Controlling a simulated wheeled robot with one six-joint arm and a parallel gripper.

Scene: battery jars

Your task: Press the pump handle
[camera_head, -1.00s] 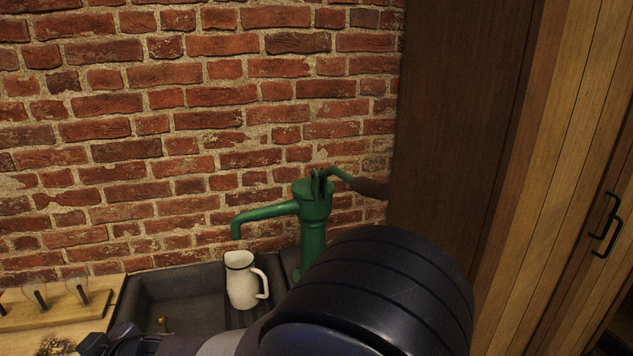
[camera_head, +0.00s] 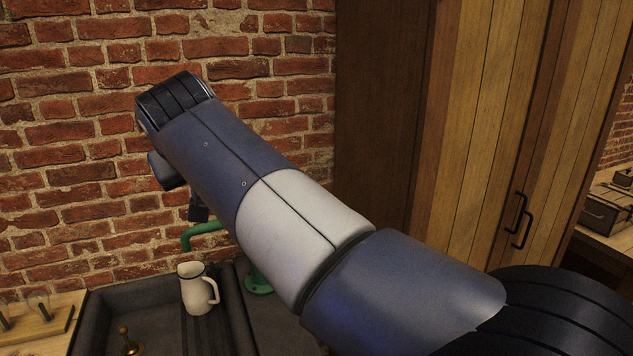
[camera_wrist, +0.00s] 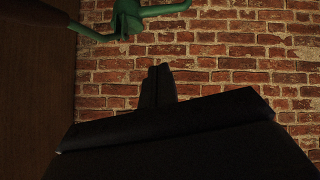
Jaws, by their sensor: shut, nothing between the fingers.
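The green hand pump (camera_head: 205,230) is mostly hidden behind my arm in the head view. Only its spout and part of its base (camera_head: 258,284) show there. The wrist view shows the pump upside down at the top edge (camera_wrist: 127,20), partly cut off. Its pump handle (camera_wrist: 32,12) has a dark grip in the upper left corner, joined by a green lever. My gripper (camera_wrist: 157,72) is shut and empty in front of the brick wall, apart from the handle. In the head view the handle is hidden.
A white jug (camera_head: 193,290) stands under the spout by the dark sink (camera_head: 95,318). A brass piece (camera_head: 128,338) is in the sink. Bulbs on a wooden board (camera_head: 45,328) lie at the left. A tall wooden cabinet (camera_head: 470,130) stands to the right of the pump.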

